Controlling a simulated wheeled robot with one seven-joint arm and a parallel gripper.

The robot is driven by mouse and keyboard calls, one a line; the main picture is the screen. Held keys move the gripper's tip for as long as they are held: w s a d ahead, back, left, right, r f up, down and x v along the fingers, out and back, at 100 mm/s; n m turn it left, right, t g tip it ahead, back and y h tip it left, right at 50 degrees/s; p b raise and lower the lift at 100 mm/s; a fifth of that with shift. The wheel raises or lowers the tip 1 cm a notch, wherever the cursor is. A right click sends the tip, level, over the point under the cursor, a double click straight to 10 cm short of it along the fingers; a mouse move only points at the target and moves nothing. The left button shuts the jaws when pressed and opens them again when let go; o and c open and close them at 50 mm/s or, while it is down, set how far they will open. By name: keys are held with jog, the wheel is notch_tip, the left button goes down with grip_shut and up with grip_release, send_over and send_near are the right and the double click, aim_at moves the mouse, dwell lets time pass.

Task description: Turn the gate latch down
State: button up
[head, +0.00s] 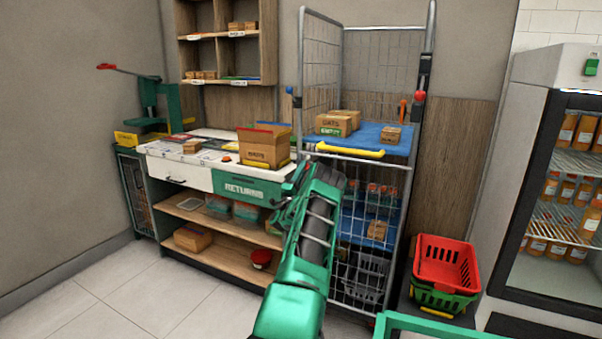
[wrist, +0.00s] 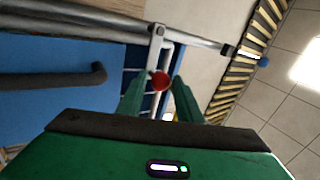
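In the wrist view a red ball knob (wrist: 160,81) sits at the end of a grey metal bracket on the cage frame, seemingly the latch. It shows in the gap between the two green fingers of my gripper (wrist: 159,98), which stand apart and are open. I cannot tell whether either finger touches it. In the head view my gripper (head: 298,176) is in front of the wire roll cage (head: 370,165), near its left post. A red knob (head: 420,96) is on the cage's right post and a blue knob (head: 289,90) on its left post; which parts are the gate is unclear.
Boxes (head: 333,124) stand on the cage's blue shelf (head: 375,139), which has a yellow front handle (head: 349,151). The returns counter (head: 242,188) is left. Red and green baskets (head: 446,266) and a bottle fridge (head: 560,180) are right. Floor is clear at front left.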

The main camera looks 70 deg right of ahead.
jog(key=shift+o, duration=0.5)
jog(key=v, duration=1)
jog(key=shift+a+f, duration=0.2)
jog(key=shift+a, duration=0.2)
